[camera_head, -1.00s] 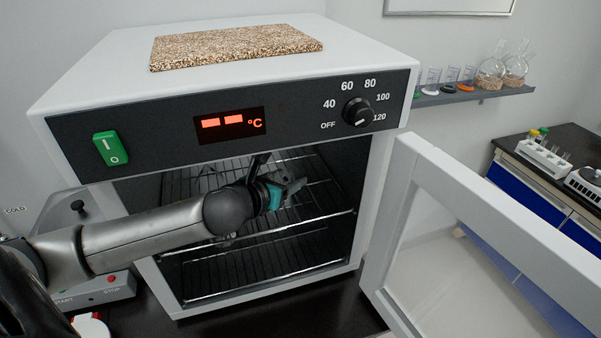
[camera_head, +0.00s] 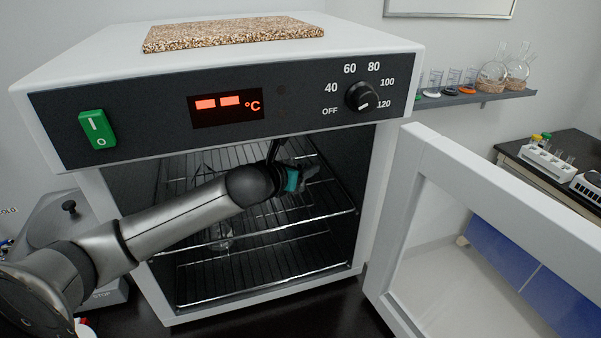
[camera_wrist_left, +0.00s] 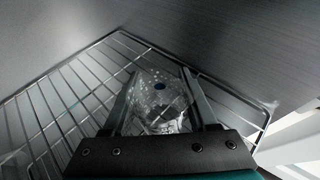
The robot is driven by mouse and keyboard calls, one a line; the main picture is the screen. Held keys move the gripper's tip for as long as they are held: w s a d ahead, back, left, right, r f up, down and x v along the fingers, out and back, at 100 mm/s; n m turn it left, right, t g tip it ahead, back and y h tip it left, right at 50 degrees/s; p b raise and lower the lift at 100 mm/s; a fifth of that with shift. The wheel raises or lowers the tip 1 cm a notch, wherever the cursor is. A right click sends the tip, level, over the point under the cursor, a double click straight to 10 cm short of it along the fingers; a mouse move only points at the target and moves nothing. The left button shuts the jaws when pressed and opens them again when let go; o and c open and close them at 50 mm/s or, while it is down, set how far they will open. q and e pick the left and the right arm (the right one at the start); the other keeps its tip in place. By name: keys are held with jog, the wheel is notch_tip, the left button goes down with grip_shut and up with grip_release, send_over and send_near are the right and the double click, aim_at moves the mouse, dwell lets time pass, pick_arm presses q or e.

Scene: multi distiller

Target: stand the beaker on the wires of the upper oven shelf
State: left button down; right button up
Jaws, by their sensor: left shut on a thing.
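In the head view my left gripper (camera_head: 304,176) is inside the oven, over the right part of the upper shelf; the held beaker cannot be made out there. The upper oven shelf (camera_head: 325,212) is a wire rack, whose wires (camera_wrist_left: 85,88) show below and beside the beaker. Whether the beaker touches the wires I cannot tell. My right gripper is not in view.
The oven door (camera_head: 480,215) stands open to the right. A lower wire shelf (camera_head: 290,258) lies below. Faint clear glass (camera_head: 222,234) shows below my forearm. The control panel (camera_head: 290,103) overhangs the opening, close above my arm.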

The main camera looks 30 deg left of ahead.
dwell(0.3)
pick_arm(q)
jog(key=shift+c, duration=0.9)
grip_release()
jog(key=shift+f, duration=0.15)
jog(key=shift+r, duration=0.25)
jog(key=shift+v, duration=3.7)
jog(key=shift+f, duration=0.1)
